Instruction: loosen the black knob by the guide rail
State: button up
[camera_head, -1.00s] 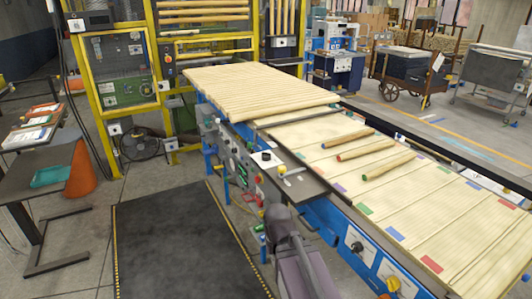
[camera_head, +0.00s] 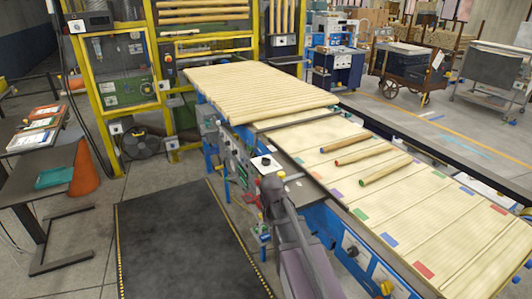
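A small black knob (camera_head: 266,161) stands on a white plate on the near side of the conveyor line. A dark guide rail (camera_head: 297,121) crosses the line just behind it, below the stacked wooden rods. My gripper (camera_head: 271,184) is in front of the knob, just below it in the picture, and seems apart from it. The gripper is dark and seen from behind, so its fingers are hidden and I cannot tell whether it is open.
Several wooden rods (camera_head: 258,91) lie across the upper bed. Three turned pieces (camera_head: 386,171) lie on the slatted belt (camera_head: 408,218). Another black knob (camera_head: 352,249) is on the blue front panel. A dark floor mat (camera_head: 180,245) lies clear at left.

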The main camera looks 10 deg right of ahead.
aim_at(266, 159)
jog(key=w+d+r+m+p, duration=0.1)
jog(key=w+d+r+p, duration=0.1)
jog(key=w+r+p, duration=0.4)
jog(key=w+d+r+m+p, duration=0.2)
jog(key=w+r+p, duration=0.4)
jog(key=w, duration=1)
jog(key=w+d+r+m+p, duration=0.1)
jog(key=w+r+p, duration=0.5)
jog(key=w, duration=0.6)
notch_tip(266, 159, up, 2)
jog(key=shift+d+m+p, duration=0.35)
jog(key=shift+d+m, duration=0.05)
jog(key=shift+d, duration=0.25)
jog(key=shift+f, duration=0.15)
notch_tip(266, 159, down, 14)
jog(key=b, duration=1.4)
jog(key=shift+r, duration=0.25)
jog(key=c, duration=1.1)
